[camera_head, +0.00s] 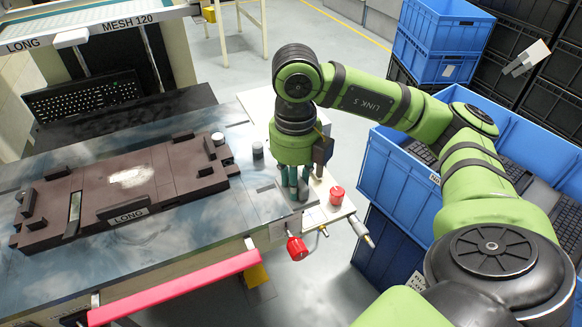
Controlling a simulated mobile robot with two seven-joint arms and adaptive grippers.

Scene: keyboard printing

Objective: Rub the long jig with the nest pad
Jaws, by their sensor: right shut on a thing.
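The long jig (185,160) is a dark brown plate with raised blocks and a LONG label, lying flat on the bench at the left. A whitish smear (131,177) marks its middle. My right gripper (295,192) points down over the bench's right end, to the right of the jig and apart from it. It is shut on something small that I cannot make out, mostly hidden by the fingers. I cannot clearly identify the nest pad. My left gripper is not in view.
A black keyboard (84,97) lies in the machine marked MESH 120 behind the jig. Red knobs (337,195) stand near my right gripper. A pink bar (175,288) runs along the bench front. Blue crates (437,40) fill the right, one holding keyboards.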

